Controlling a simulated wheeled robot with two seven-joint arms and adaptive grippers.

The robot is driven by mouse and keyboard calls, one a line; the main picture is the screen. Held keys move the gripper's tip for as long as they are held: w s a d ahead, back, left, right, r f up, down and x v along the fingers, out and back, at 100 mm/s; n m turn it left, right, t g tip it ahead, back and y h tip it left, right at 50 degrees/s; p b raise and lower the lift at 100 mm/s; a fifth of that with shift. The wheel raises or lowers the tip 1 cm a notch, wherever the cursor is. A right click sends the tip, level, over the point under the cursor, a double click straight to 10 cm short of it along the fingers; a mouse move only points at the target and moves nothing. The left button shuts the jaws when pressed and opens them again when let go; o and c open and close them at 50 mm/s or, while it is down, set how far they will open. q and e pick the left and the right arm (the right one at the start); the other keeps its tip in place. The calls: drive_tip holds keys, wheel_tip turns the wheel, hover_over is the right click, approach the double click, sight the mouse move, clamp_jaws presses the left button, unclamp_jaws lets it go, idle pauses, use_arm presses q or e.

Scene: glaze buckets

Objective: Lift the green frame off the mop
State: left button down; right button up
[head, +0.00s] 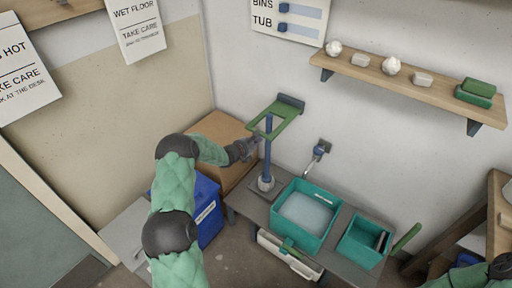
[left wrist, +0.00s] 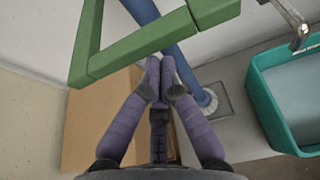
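The green frame (head: 283,127) is a flat open loop around the upper part of the mop's blue pole (head: 267,155), with a dark grey block at its far end. The mop stands upright with its pale head (head: 266,184) low on the grey bench. In the left wrist view the green frame (left wrist: 140,50) crosses above my fingertips and the blue pole (left wrist: 187,70) passes behind them. My left gripper (head: 255,146) is just below the frame's near bar, beside the pole. Its fingertips (left wrist: 161,75) are together, with nothing visible between them. My right gripper is out of view.
A teal tub (head: 304,238) and a smaller teal bin (head: 349,247) stand on the bench right of the mop. A tap (head: 318,152) juts from the wall. A cardboard box (head: 229,174) and blue bin (head: 208,229) are left. A wooden shelf (head: 400,80) hangs above right.

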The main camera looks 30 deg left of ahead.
use_arm(q)
drive_tip(key=shift+r, duration=0.35)
